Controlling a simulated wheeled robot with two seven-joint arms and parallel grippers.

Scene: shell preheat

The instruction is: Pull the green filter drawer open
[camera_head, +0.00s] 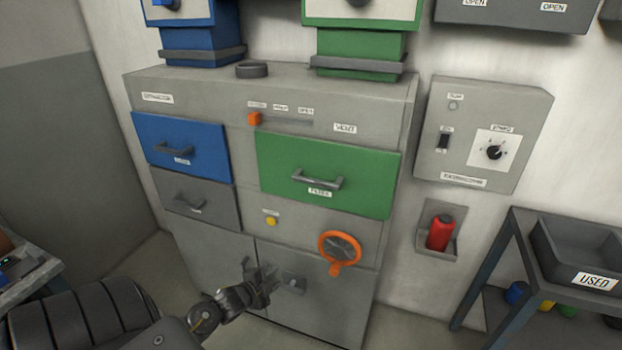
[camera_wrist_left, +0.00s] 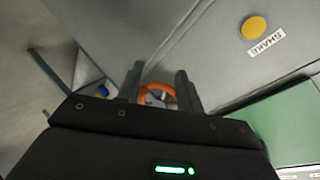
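The green filter drawer (camera_head: 360,180) is in the upper right of the grey cabinet, with a grey bar handle (camera_head: 317,181) and a "FILTER" label below it. Its front looks flush with the cabinet face. Part of the green front (camera_wrist_left: 295,125) shows at the lower right of the left wrist view; the handle is not visible there. My left gripper (camera_head: 268,280) is below and left of the drawer, in front of the lower cabinet doors. Its two fingers (camera_wrist_left: 158,88) are apart with nothing held between them. My right gripper is not in view.
An orange handwheel (camera_head: 340,249) and a yellow button (camera_head: 271,221) are below the green drawer. A blue drawer (camera_head: 182,146) is to its left. A red cylinder (camera_head: 440,232) sits in a wall niche, and a side table with a dark "USED" bin (camera_head: 560,262) stands right.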

